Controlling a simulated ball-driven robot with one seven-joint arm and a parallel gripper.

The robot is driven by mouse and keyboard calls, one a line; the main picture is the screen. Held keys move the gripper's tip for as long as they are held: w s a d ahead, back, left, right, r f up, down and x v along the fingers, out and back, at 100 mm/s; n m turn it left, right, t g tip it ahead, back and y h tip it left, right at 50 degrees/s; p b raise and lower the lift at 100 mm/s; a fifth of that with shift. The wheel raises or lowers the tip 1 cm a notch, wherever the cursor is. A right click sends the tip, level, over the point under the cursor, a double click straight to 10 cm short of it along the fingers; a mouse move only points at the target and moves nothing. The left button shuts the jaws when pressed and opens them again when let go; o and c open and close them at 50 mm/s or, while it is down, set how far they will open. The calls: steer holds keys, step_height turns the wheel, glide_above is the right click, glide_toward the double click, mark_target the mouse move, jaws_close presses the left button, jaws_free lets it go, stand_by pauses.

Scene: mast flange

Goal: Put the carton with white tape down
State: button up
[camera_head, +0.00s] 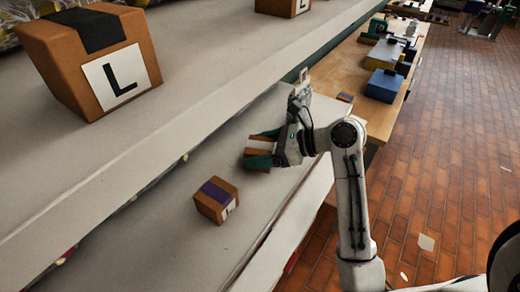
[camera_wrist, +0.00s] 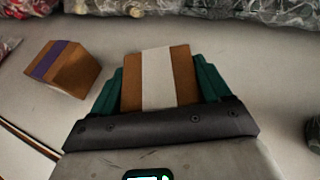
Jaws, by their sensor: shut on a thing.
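The carton with white tape (camera_wrist: 157,80) is a brown box with a broad white strip, between the green fingers of my gripper (camera_wrist: 158,85) in the wrist view. In the head view my gripper (camera_head: 262,150) is shut on this carton (camera_head: 259,145), over the lower grey shelf (camera_head: 180,245). Whether the carton's underside touches the shelf cannot be told. A small carton with purple tape (camera_head: 216,200) sits on the same shelf, nearer and to the left, apart from my gripper. It also shows at the left in the wrist view (camera_wrist: 62,68).
A larger carton with black tape and an L label (camera_head: 92,55) stands on the upper shelf (camera_head: 190,75), with another carton (camera_head: 282,6) farther along. A wooden bench (camera_head: 378,115) holds a blue box (camera_head: 383,85). Bare shelf surrounds the purple-taped carton.

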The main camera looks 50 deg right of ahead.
steer(key=shift+f, duration=0.15)
steer(key=o, duration=1.3)
steer(key=shift+f, duration=0.1)
steer(key=v, duration=1.2)
steer(key=shift+d, duration=0.1)
